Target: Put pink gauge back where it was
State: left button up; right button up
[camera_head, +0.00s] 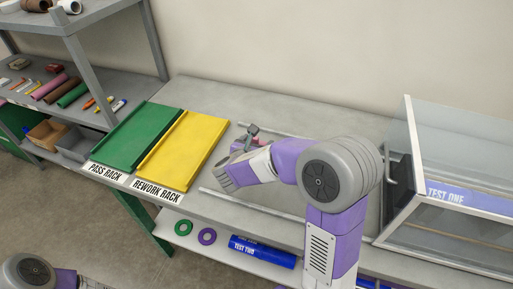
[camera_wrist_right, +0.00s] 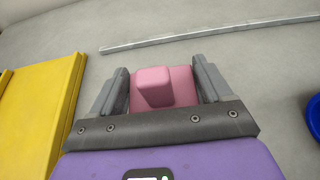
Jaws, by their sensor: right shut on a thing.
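The pink gauge (camera_wrist_right: 163,87) is a pink block with a raised part, held between the two grey fingers of my right gripper (camera_wrist_right: 164,84) in the right wrist view. The gripper is shut on it, over the grey bench top. In the head view my right gripper (camera_head: 238,158) is just right of the yellow rework rack (camera_head: 186,148); the gauge is mostly hidden there by the gripper. I cannot tell whether the gauge touches the bench. My left gripper is out of view.
The green pass rack (camera_head: 135,136) lies left of the yellow one. A metal strip (camera_wrist_right: 190,39) lies on the bench beyond the gauge. A glass-walled case (camera_head: 455,190) marked TEST ONE stands at right. A blue TEST TWO cylinder (camera_head: 262,251) and rings lie on the lower shelf.

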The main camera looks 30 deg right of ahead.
jog(key=shift+f, duration=0.15)
jog(key=shift+f, duration=0.15)
jog(key=o, duration=1)
jog(key=shift+r, duration=0.25)
jog(key=p+v, duration=0.3)
jog(key=v, duration=0.8)
jog(key=shift+s+a+r, duration=0.15)
jog(key=shift+s+a, duration=0.25)
